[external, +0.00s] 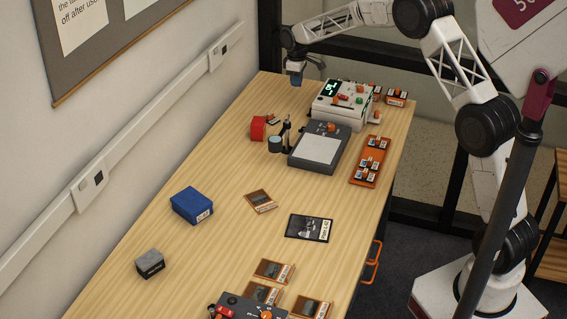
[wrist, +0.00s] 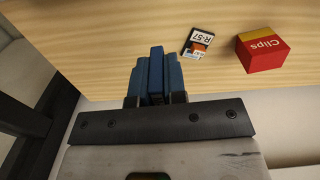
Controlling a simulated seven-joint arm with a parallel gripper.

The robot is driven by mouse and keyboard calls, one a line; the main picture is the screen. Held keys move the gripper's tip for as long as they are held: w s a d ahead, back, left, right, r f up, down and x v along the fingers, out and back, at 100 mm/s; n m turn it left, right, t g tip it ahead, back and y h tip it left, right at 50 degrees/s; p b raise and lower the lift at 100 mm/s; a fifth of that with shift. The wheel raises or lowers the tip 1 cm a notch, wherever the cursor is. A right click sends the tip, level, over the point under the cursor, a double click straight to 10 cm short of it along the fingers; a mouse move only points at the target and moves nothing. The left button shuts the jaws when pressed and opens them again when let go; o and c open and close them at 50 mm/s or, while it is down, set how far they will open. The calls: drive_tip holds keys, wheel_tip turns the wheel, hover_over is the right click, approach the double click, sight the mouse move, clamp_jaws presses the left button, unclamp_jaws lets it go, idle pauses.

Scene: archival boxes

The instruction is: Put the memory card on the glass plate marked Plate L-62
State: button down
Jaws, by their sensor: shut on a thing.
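My gripper (external: 295,80) is raised above the far left edge of the table. In the wrist view its blue fingers (wrist: 157,90) are closed around a thin blue piece (wrist: 157,66) that stands out between them; no label shows on it, and I cannot tell whether it is the memory card. A small dark card marked R-57 (wrist: 199,41) lies on the table beside the red Clips box (wrist: 262,52). A dark glass plate (external: 309,228) with a grey picture and a white label, seemingly L-62, lies flat near the table's middle, far from my gripper.
A white device with a green display (external: 340,104) and a grey pad (external: 318,150) stand at the far end. An orange rack (external: 371,162) is to their right. A blue box (external: 192,206), a grey box (external: 150,263) and several brown plates (external: 261,201) lie nearer.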

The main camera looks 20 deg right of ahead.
drive_tip(key=s+a+r, duration=0.2)
drive_tip(key=s+a, duration=0.3)
drive_tip(key=s, duration=0.5)
drive_tip(key=s+a+r, duration=0.2)
drive_tip(key=s+a, duration=0.3)
drive_tip(key=s, duration=0.5)
drive_tip(key=s+a+r, duration=0.2)
drive_tip(key=s+a, duration=0.3)
drive_tip(key=s, duration=0.6)
drive_tip(key=s+d+f, duration=0.2)
drive_tip(key=s, duration=1.7)
drive_tip(key=s+d+f, duration=0.2)
drive_tip(key=s, duration=1.6)
drive_tip(key=shift+m, duration=0.3)
wheel_tip(320, 180, down, 10)
drive_tip(key=shift+a+r, duration=0.15)
drive_tip(key=shift+r, duration=0.05)
drive_tip(key=shift+w, duration=0.1)
hover_over(309, 227)
drive_tip(key=shift+f, duration=0.7)
